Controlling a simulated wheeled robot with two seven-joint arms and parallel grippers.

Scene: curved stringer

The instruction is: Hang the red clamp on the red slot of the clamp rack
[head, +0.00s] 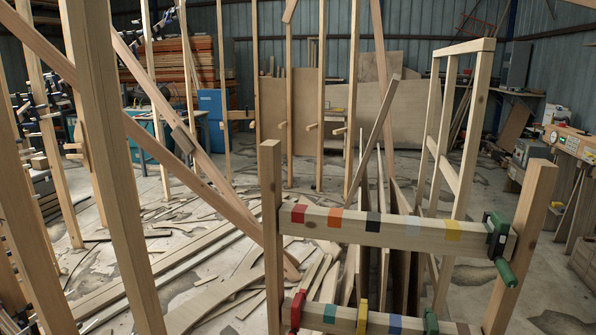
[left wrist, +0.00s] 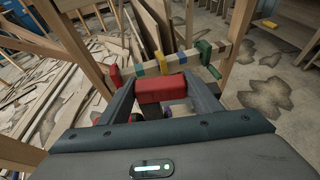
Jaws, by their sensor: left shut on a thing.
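The clamp rack's upper rail (head: 393,225) has a row of coloured slots: red (head: 297,214) at its left end, then orange, black, blue-grey and yellow. The red slot is bare. My left gripper (left wrist: 165,95) is outside the head view. In the left wrist view it is shut on a red clamp (left wrist: 160,88), whose lower part is partly hidden by the fingers. It is held in front of the rack. Another red clamp (head: 296,312) sits at the left end of the lower rail (head: 345,322) and also shows in the left wrist view (left wrist: 115,77). My right gripper is in neither view.
A green clamp (head: 497,235) is on the upper rail's right end. A yellow clamp (head: 362,316) and another green clamp (head: 430,320) are on the lower rail. Wooden posts (head: 271,230) and (head: 520,250) flank the rails. Scrap wood litters the floor; diagonal timbers (head: 195,160) stand at left.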

